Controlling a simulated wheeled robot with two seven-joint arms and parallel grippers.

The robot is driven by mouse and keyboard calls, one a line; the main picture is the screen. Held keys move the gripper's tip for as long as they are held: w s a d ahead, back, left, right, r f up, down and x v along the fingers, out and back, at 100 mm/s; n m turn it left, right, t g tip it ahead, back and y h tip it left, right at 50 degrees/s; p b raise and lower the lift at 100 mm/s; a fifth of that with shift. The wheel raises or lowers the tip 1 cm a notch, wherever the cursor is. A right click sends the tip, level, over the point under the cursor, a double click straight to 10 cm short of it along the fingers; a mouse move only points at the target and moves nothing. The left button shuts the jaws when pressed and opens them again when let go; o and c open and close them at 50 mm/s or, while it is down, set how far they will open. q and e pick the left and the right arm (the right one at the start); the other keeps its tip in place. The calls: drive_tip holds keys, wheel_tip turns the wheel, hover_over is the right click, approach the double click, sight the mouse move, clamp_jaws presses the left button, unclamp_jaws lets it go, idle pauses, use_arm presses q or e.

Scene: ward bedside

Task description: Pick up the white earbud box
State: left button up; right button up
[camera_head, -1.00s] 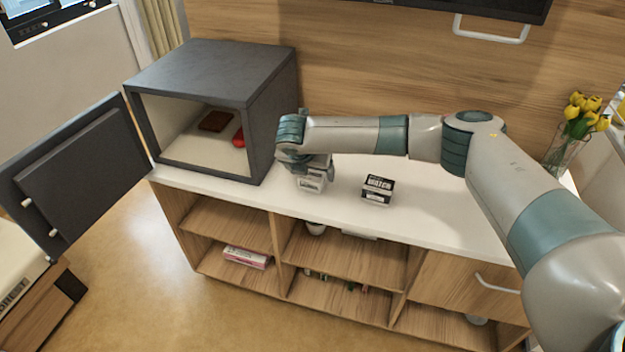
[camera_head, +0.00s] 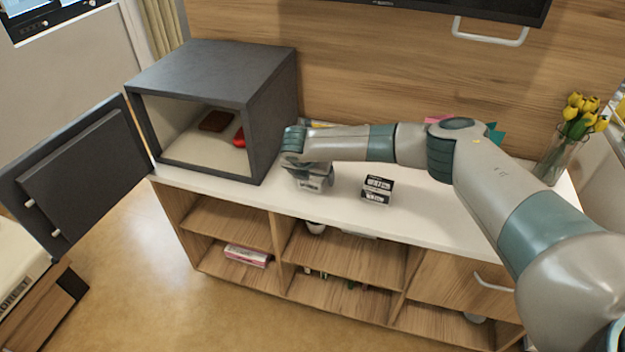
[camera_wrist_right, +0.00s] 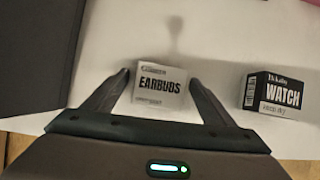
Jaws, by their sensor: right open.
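The white earbud box (camera_wrist_right: 160,85) stands on the white counter, its dark "EARBUDS" lettering showing in the right wrist view. My right gripper (camera_wrist_right: 160,82) is open, with one finger on each side of the box. A gap shows at the box's right side; the left fingertip is very close to it, and I cannot tell whether they touch. In the head view the earbud box (camera_head: 312,183) is partly hidden beneath my right gripper (camera_head: 312,178). My left gripper is not in view.
A black and white watch box (camera_head: 377,189) stands to the right on the counter (camera_head: 430,222). An open dark safe (camera_head: 275,125) stands close on the left, holding a brown item (camera_head: 215,121) and a red item (camera_head: 239,138). A flower vase (camera_head: 552,158) stands far right.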

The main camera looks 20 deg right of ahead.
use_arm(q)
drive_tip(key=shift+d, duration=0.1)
use_arm(e)
drive_tip(key=c, duration=1.2)
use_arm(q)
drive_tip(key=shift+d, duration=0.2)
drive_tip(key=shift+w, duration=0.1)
use_arm(e)
drive_tip(key=shift+r, duration=0.15)
